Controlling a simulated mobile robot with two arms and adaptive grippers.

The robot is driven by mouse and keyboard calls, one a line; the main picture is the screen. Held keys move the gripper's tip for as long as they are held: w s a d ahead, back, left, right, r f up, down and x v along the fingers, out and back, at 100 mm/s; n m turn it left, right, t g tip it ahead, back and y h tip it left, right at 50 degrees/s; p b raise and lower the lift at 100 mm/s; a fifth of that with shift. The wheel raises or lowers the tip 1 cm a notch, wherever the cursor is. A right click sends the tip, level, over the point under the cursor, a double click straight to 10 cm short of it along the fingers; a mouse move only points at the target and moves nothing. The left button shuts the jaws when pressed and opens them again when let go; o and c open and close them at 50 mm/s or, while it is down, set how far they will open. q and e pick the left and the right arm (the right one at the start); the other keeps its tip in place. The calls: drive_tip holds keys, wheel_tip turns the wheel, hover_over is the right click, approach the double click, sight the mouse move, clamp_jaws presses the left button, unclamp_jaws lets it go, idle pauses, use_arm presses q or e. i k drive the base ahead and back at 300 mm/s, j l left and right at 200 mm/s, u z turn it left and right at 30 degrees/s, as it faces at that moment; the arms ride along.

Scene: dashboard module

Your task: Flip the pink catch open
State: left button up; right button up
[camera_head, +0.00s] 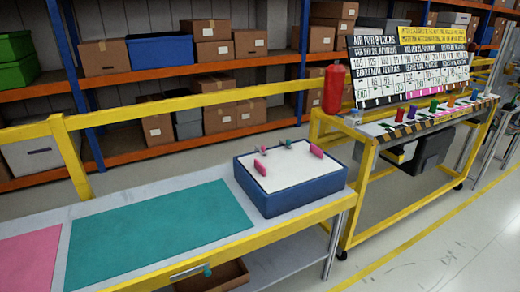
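The module is a blue box (302,202) with a white top (283,172), at the right end of the workbench. A pink piece (260,167) is on the left part of the top. Another pink piece (316,151) stands near its right edge. Small pieces, one pinkish (264,148) and one teal (287,143), are at the back of the top. I cannot tell which pink piece is the catch, or its position. Neither of my grippers is in view.
The workbench carries a teal mat (160,228) and a pink mat (29,261), both bare. A yellow rail (200,104) runs behind it. To the right, a yellow-framed cart (390,211) holds small coloured items and a red cylinder (333,89). Shelves with boxes stand behind.

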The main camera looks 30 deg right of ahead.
sight(260, 148)
drive_tip(key=i+l, duration=0.2)
drive_tip(key=l, duration=0.15)
drive_tip(key=i+l, duration=0.45)
drive_tip(key=l, duration=0.25)
drive_tip(key=i+l+u, duration=0.1)
drive_tip(key=l, duration=0.3)
drive_tip(key=i+l, duration=0.3)
